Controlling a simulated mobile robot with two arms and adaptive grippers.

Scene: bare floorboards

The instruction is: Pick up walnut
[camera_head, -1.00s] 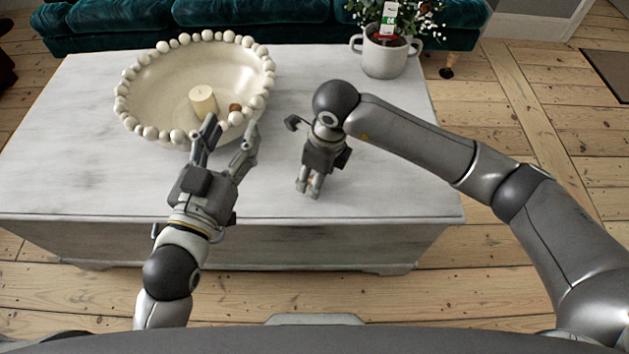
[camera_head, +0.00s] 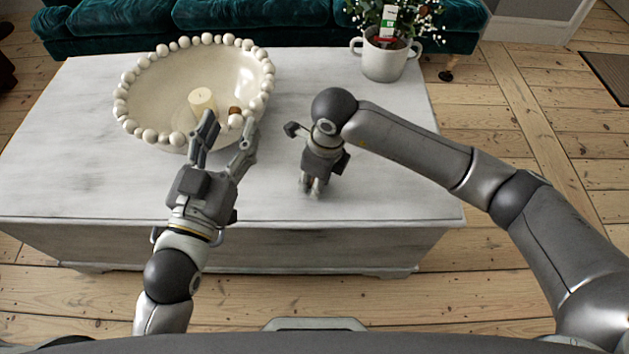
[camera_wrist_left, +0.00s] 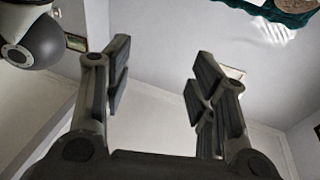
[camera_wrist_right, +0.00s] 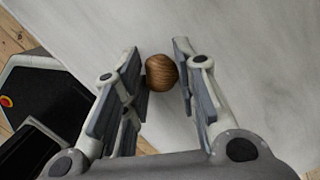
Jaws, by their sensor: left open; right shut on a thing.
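The walnut (camera_wrist_right: 161,72), a round brown thing with wood-like grain, sits between the fingertips of my right gripper (camera_wrist_right: 158,62) in the right wrist view. My right gripper (camera_head: 312,190) is shut on it, pointing down over the front middle of the white table. In the head view the fingers hide the walnut. My left gripper (camera_head: 231,124) is open in front of the bowl's near rim, fingers pointing away. Its open fingers also show in the left wrist view (camera_wrist_left: 158,68), with nothing between them.
A cream bowl (camera_head: 160,85) with a beaded rim stands at the table's back left, holding a candle (camera_head: 202,101) and a small brown thing (camera_head: 235,112). A potted plant (camera_head: 385,58) stands at the back right. The white table (camera_head: 400,185) is clear at the right front.

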